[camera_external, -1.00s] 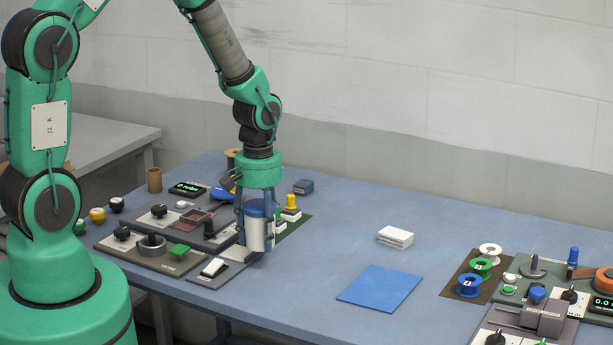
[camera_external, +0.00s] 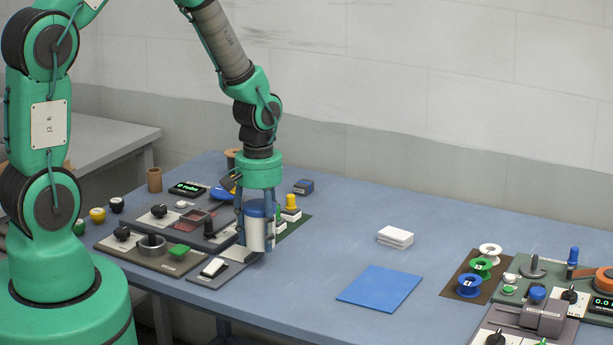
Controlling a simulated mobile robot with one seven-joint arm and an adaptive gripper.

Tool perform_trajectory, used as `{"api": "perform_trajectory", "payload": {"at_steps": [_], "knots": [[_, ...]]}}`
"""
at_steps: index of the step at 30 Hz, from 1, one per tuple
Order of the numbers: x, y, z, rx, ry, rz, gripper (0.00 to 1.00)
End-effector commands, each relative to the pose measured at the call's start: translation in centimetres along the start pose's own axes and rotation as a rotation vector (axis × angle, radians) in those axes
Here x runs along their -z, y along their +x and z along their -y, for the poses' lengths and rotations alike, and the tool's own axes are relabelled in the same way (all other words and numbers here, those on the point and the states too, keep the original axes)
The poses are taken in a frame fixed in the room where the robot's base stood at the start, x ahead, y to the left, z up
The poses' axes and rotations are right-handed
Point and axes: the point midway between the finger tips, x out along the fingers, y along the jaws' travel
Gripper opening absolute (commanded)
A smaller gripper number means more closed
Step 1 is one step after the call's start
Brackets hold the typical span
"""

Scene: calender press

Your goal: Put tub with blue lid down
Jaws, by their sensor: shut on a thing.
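The tub with the blue lid (camera_external: 256,232) is a white upright cylinder with a blue top. My gripper (camera_external: 256,222) points straight down and is shut on the tub, one finger on each side. The tub is at the right end of the grey panel with a white rocker switch (camera_external: 214,267). Its bottom is at or just above the surface; I cannot tell whether it touches.
Control panels with knobs and a green button (camera_external: 179,250) lie left of the tub. A yellow-topped piece (camera_external: 291,202) stands close behind it. A blue mat (camera_external: 380,289) and a white stack (camera_external: 395,237) lie to the right. The blue table (camera_external: 320,240) is bare between.

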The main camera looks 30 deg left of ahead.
Motion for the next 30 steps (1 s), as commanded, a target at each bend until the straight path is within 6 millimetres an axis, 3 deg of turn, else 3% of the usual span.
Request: {"api": "perform_trajectory", "payload": {"at_steps": [11, 30], "knots": [[1.0, -0.8, -5.3, -0.001, -0.029, 0.001, 0.17], [1.0, -1.2, -18.8, -0.002, -0.115, 0.004, 0.17]]}}
